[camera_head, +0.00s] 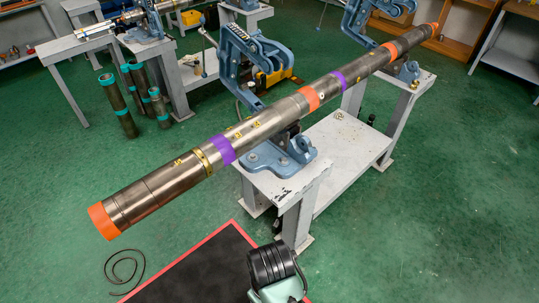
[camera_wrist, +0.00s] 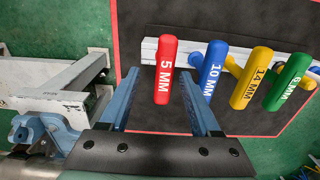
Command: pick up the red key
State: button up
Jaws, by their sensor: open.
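The red key (camera_wrist: 165,72), a hex key with a thick handle marked 5 MM, stands at the left end of a row in the wrist view. A blue key marked 10 MM (camera_wrist: 212,70), a yellow key marked 14 MM (camera_wrist: 252,76) and a green key marked 6 MM (camera_wrist: 289,79) stand to its right. My gripper (camera_wrist: 160,76) is open and empty. Its fingers appear on either side of the red handle in the picture, with the right fingertip near the blue handle. I cannot tell how far below the fingertips the handle is. The keys are not visible in the head view.
The keys stand at a white rack (camera_wrist: 150,46) on a black mat with a red border (camera_wrist: 142,14). A white bench (camera_wrist: 50,80) with a blue vise is left of my gripper. In the head view, a long pipe (camera_head: 160,185) lies across blue vises (camera_head: 276,160).

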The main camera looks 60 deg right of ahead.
jog(key=shift+a+f+p, duration=0.15)
jog(key=shift+f+p, duration=0.15)
jog(key=shift+f, duration=1.4)
jog(key=shift+a+f+p, duration=0.15)
jog(key=shift+f+p, duration=0.1)
jog(key=shift+f, duration=1.4)
grip_shut()
